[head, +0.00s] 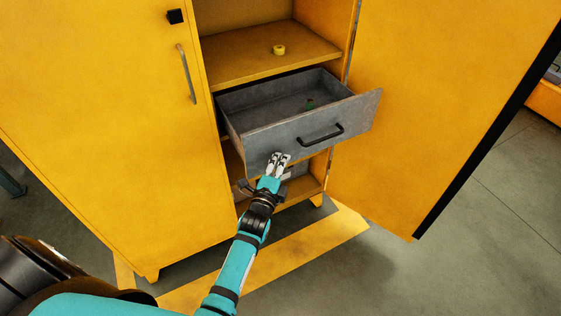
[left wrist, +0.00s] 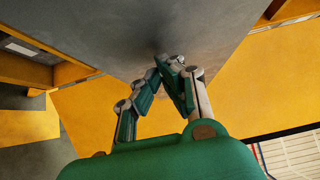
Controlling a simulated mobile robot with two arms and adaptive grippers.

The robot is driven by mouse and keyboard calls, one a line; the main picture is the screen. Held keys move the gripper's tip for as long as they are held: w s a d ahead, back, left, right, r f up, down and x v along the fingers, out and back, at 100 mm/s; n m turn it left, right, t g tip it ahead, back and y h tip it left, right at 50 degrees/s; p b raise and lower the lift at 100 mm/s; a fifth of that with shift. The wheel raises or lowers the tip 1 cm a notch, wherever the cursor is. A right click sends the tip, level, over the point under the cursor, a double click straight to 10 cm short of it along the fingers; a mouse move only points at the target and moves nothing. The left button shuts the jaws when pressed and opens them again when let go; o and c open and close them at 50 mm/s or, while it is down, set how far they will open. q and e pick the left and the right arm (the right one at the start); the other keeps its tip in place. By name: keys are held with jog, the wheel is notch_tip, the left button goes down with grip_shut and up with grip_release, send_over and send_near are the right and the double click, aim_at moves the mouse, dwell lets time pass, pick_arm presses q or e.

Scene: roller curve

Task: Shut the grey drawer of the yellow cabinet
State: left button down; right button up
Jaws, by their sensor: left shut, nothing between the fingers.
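The grey drawer (head: 350,112) of the yellow cabinet (head: 225,60) is pulled well out, with a dark bar handle (head: 320,135) on its front. A small green thing lies inside it. My left gripper (head: 279,158) is shut and empty, at the lower left part of the drawer front, left of the handle. In the left wrist view the shut fingers (left wrist: 172,65) point at the grey drawer front (left wrist: 120,35) and seem to be at or very near its surface; I cannot tell if they touch. My right gripper is not in view.
The cabinet's right door (head: 440,90) stands wide open; the left door (head: 100,120) flanks the opening on the other side. Yellow floor tape (head: 290,262) runs before the cabinet.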

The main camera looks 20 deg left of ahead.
pick_arm(q)
jog(key=shift+w+a, duration=0.2)
jog(key=shift+a, duration=0.1)
jog(key=w+a+b, duration=0.1)
jog(key=w+a, duration=0.1)
jog(key=a, duration=0.1)
jog(key=w+a+b, duration=0.1)
jog(key=w+a, duration=0.2)
jog(key=w+a+b, duration=0.2)
jog(key=a, duration=0.2)
jog(key=shift+w+f, duration=0.15)
jog(key=shift+w, duration=0.2)
jog(key=w+a+b, duration=0.1)
jog(key=w+a, duration=0.1)
jog(key=a, duration=0.1)
jog(key=w+a+b, duration=0.2)
jog(key=a, duration=0.1)
jog(key=shift+w, duration=0.35)
jog(key=shift+w+a+b, duration=0.45)
jog(key=shift+a, duration=0.05)
